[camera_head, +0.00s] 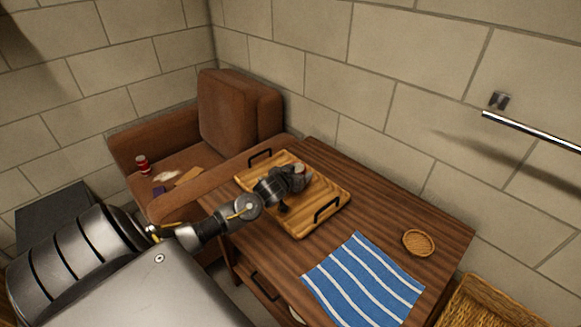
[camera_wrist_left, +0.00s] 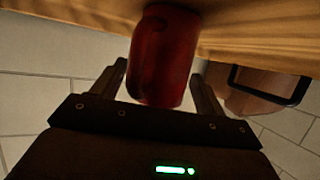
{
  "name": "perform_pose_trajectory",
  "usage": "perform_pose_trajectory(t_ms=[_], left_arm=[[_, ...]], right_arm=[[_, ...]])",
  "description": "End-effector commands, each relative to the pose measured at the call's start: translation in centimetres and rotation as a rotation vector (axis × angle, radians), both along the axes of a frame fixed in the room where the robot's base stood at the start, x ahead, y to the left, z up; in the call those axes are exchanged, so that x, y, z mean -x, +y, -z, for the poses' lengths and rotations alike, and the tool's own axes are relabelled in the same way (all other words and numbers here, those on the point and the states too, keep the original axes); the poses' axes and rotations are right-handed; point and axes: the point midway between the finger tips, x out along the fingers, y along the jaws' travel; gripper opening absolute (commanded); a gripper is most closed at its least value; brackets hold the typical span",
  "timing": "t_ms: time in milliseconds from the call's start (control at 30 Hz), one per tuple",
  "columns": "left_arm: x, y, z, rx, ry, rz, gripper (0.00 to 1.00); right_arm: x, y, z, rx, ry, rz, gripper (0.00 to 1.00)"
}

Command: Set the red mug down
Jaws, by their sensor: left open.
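The red mug (camera_wrist_left: 163,55) stands on the wooden tray (camera_head: 300,223), as the left wrist view shows with the tray along its upper edge. My left gripper (camera_head: 298,180) is over the tray, open, with one finger on each side of the mug. A gap shows between each finger and the mug. In the head view the gripper hides most of the mug. The tray has two black handles and lies on the brown wooden table (camera_head: 392,218). My right gripper is not in view.
A blue striped cloth (camera_head: 362,282) and a small round woven coaster (camera_head: 419,243) lie on the table at right. A wicker basket (camera_head: 487,305) stands at lower right. A brown armchair (camera_head: 240,110) behind holds a red can (camera_head: 142,165). Block walls enclose the back.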

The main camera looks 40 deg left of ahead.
Motion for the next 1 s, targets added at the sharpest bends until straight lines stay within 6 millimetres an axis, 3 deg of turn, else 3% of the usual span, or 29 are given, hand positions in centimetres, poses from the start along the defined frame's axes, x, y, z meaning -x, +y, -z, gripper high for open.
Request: perform_pose_trajectory(t_ms=[500, 700, 1000], left_arm=[[8.8, -2.6, -3.6, 0.002, 0.002, 0.001, 0.73], [10.3, -3.0, -4.3, 0.002, 0.002, 0.001, 0.73], [10.5, -3.0, -4.4, 0.002, 0.002, 0.001, 0.73]], right_arm=[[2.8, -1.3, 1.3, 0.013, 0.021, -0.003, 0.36], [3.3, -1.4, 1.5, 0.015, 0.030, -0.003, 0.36], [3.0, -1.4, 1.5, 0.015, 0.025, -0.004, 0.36]])
